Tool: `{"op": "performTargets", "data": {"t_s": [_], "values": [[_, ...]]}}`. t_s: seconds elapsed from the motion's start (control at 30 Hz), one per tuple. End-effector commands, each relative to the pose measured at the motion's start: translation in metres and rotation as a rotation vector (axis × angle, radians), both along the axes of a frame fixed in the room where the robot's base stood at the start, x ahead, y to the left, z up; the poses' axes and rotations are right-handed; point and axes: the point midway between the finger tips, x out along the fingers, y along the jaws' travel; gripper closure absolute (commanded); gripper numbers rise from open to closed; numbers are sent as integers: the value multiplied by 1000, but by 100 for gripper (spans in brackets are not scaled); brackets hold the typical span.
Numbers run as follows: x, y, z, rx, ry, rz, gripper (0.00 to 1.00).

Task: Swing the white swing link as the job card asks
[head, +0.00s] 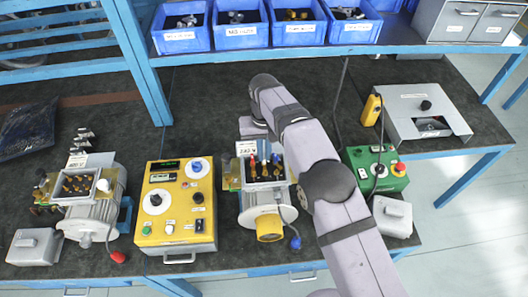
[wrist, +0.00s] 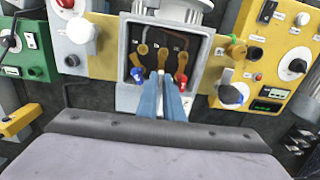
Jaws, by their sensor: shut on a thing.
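The middle motor (head: 262,208) has an open terminal box (head: 262,168) with brass-coloured terminals and small red and blue parts. In the wrist view the dark box interior (wrist: 145,62) shows several brass links or lugs on posts, a red part at the lower right and a blue part at the left. My gripper (wrist: 163,84) has its blue fingers close together over the box's near edge. A small pale piece, seemingly the white swing link (wrist: 161,76), shows at the fingertips, mostly hidden by them. In the head view my arm hides the fingertips.
A yellow control box (head: 177,208) stands left of the motor and a green box (head: 377,172) right of it. A second motor (head: 90,200) is at the far left. A small card (head: 246,149) stands behind the middle motor; its text is hard to read. Blue bins (head: 240,30) line the shelf.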

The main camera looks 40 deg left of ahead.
Motion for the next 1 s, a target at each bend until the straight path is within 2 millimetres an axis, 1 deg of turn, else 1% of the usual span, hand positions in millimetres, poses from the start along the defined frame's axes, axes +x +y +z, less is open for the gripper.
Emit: {"op": "performTargets", "data": {"t_s": [0.2,0.53,0.57,0.6,0.63,1.0], "values": [[0,0,1,2,-1,-30,100],[0,0,1,2,-1,-33,100],[0,0,1,2,-1,-33,88],[0,1,1,2,-1,-33,79],[0,0,1,2,-1,-32,74],[1,-1,0,-2,-1,-29,74]]}}
